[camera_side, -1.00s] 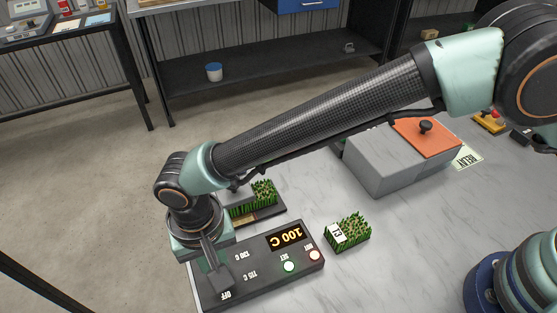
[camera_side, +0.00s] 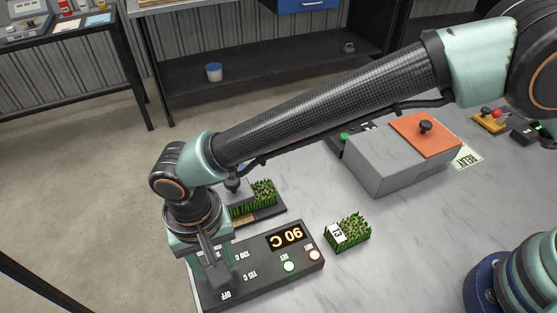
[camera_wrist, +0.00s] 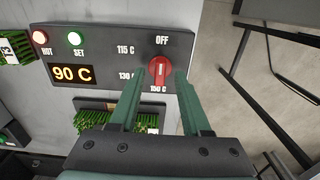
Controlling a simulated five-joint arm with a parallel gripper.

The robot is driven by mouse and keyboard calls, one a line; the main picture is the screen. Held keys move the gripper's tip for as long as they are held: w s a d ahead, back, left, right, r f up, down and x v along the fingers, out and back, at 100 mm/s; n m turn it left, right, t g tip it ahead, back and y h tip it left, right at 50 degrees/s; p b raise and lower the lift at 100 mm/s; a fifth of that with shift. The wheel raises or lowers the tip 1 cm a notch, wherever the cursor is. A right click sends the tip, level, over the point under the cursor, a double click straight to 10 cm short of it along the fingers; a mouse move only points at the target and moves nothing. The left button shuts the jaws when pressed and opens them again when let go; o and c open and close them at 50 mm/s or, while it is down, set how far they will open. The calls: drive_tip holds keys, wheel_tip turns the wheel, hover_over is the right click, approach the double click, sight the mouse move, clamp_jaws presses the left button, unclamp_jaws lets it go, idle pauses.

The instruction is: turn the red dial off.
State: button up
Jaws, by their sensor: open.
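The red dial (camera_wrist: 160,72) shows in the wrist view on the dark control panel (camera_wrist: 98,42), among the labels OFF, 115 C, 130 C and 150 C. Its white mark runs roughly along the line between OFF and 150 C; I cannot tell for sure which end it points to. My gripper (camera_wrist: 158,78) is open, with one finger on each side of the dial; I cannot tell whether they touch it. In the side view my gripper (camera_side: 214,272) is over the panel (camera_side: 255,277) and hides the dial. The display (camera_wrist: 73,75) reads 90 C.
A turf block (camera_side: 347,232) lies right of the panel. Another piece of turf (camera_side: 264,192) sits on a dark tray behind it. A grey box (camera_side: 385,160) with an orange lid (camera_side: 426,135) stands farther right. White worktop between them is clear.

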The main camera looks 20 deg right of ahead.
wheel_tip(320, 180, up, 11)
idle(0.3)
drive_tip(key=shift+f, duration=0.1)
drive_tip(key=w+d+r+t, duration=0.1)
drive_tip(key=w+d+r, duration=0.2)
drive_tip(key=d, duration=0.5)
drive_tip(key=w+d+r+y, duration=0.1)
drive_tip(key=w+d+r, duration=0.25)
drive_tip(key=d, duration=0.35)
drive_tip(key=w+d+r+t, duration=0.1)
drive_tip(key=w+d+r, duration=0.25)
drive_tip(key=d, duration=0.45)
drive_tip(key=s+d+t, duration=0.1)
drive_tip(key=s+d, duration=0.3)
drive_tip(key=d, duration=0.6)
drive_tip(key=s+d+t+h, duration=0.1)
drive_tip(key=s+d, duration=0.3)
drive_tip(key=d, duration=0.7)
drive_tip(key=shift+d+f+t, duration=0.25)
drive_tip(key=shift+f+t, duration=0.15)
drive_tip(key=shift+t, duration=0.4)
